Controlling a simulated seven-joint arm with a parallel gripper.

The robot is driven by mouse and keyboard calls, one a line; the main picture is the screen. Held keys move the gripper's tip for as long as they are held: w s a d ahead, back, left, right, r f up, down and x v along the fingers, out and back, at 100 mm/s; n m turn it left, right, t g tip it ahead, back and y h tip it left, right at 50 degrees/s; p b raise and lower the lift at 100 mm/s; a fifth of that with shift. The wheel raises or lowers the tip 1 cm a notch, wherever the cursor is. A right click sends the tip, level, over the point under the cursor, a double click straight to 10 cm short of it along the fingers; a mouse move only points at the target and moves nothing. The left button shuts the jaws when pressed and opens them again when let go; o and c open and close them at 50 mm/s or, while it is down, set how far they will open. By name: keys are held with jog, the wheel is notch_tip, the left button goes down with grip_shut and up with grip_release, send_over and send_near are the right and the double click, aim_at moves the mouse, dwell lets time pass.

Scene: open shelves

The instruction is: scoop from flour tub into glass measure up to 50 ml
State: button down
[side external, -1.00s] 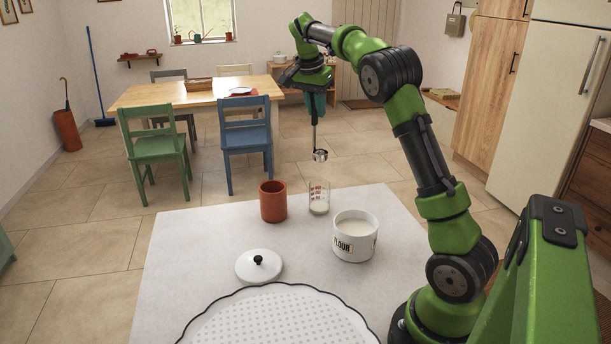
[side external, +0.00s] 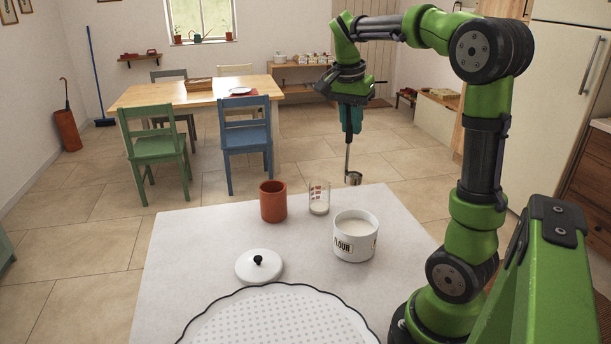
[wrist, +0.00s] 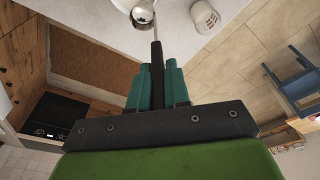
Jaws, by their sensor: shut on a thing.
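My gripper (side external: 351,118) has teal fingers shut on the handle of a metal scoop (side external: 353,178), which hangs down above and behind the tub in the side view. The scoop cup also shows at the top of the wrist view (wrist: 143,14); its contents are unclear. The white flour tub (side external: 352,248), labelled FLOUR, stands open on the table with pale flour near its rim. The glass measure (side external: 319,199), with red marks, stands left of and behind the tub, with white flour in its lower part.
A terracotta cup (side external: 273,202) stands close left of the glass. A white lid with a black knob (side external: 259,266) lies on the pale table (side external: 190,245). A scalloped white tray (side external: 285,318) is at the front. The table's left side is clear.

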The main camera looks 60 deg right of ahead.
aim_at(354, 174)
jog(key=s+a+f, duration=0.1)
jog(key=s+f, duration=0.1)
jog(key=shift+s+a+f, duration=0.2)
jog(key=shift+a+f, duration=0.15)
jog(key=shift+f, duration=0.05)
jog(key=shift+w+d+f, duration=0.1)
jog(key=shift+d+f, duration=0.05)
jog(key=shift+f, duration=0.75)
jog(key=shift+d+f, duration=0.2)
jog(key=shift+f, duration=0.65)
jog(key=shift+w+d+f, duration=0.1)
jog(key=shift+d+f, duration=0.05)
jog(key=shift+f, duration=0.75)
jog(key=shift+y, duration=0.3)
jog(key=shift+s+a+f, duration=0.1)
jog(key=shift+a+f, duration=0.15)
jog(key=shift+f, duration=1.25)
jog(key=shift+s+a+f, duration=0.1)
jog(key=shift+a+f, duration=0.1)
jog(key=shift+f, duration=1.3)
jog(key=shift+r, duration=0.15)
jog(key=shift+w+d+r, duration=0.1)
jog(key=shift+d+r, duration=0.15)
jog(key=shift+r, duration=1.25)
jog(key=shift+w+d+r, duration=0.1)
jog(key=shift+d+r, duration=0.1)
jog(key=shift+r, duration=3.95)
